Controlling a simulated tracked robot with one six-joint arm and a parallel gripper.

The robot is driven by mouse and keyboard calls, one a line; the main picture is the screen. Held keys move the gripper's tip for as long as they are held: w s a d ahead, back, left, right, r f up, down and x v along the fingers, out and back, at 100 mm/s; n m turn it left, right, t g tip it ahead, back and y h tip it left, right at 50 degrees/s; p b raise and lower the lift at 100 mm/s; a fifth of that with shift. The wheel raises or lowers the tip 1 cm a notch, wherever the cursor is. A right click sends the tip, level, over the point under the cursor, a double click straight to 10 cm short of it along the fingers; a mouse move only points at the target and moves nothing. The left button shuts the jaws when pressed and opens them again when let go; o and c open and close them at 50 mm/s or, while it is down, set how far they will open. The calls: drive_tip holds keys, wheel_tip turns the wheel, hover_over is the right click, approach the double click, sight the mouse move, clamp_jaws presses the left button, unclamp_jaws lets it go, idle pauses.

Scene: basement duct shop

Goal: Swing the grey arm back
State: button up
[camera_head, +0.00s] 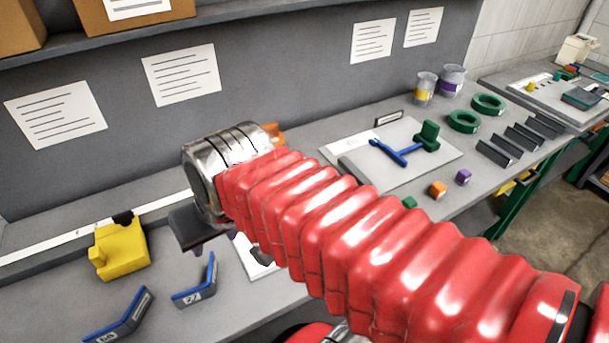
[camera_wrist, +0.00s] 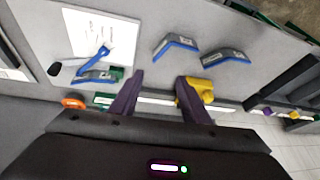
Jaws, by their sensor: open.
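In the wrist view, a thin grey arm (camera_wrist: 75,63) with a black knob (camera_wrist: 54,69) at its left end reaches toward a green block (camera_wrist: 117,72). A blue-edged bent piece (camera_wrist: 97,76) and a blue bar (camera_wrist: 96,55) lie close by it; the exact joints are too small to tell. In the head view my red sleeve hides most of this, with only a dark knob (camera_head: 260,257) showing beside it. My gripper (camera_wrist: 160,79) is open and empty, its purple fingers above the bench, right of the green block.
A yellow block (camera_head: 120,248) and two bent blue-edged pieces (camera_head: 195,282) (camera_head: 118,315) lie on the near bench. A second plate (camera_head: 360,165) with a blue arm (camera_head: 397,150) and green block (camera_head: 428,137) is further right. An orange ring (camera_wrist: 73,102) lies at left.

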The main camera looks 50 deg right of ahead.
drive_tip(key=w+d+f+m+g+y, duration=0.15)
drive_tip(key=w+d+m, duration=0.25)
drive_tip(key=d+m, duration=0.45)
drive_tip(key=w+d+f+m+t+y, duration=0.1)
drive_tip(key=w+d+m+y, duration=0.15)
drive_tip(key=d+m, duration=0.65)
drive_tip(key=s+d+f+m+t, duration=0.1)
drive_tip(key=d+m, duration=0.4)
drive_tip(key=d, duration=0.6)
drive_tip(key=s+d+f+m+t, duration=0.2)
drive_tip(key=d+f+m, duration=0.2)
drive_tip(key=d, duration=0.7)
drive_tip(key=shift+m, duration=1.05)
drive_tip(key=shift+t, duration=0.25)
drive_tip(key=x, duration=1.3)
drive_tip(key=shift+w+a+f, duration=0.15)
drive_tip(key=shift+a+f, duration=0.15)
drive_tip(key=shift+c, duration=0.5)
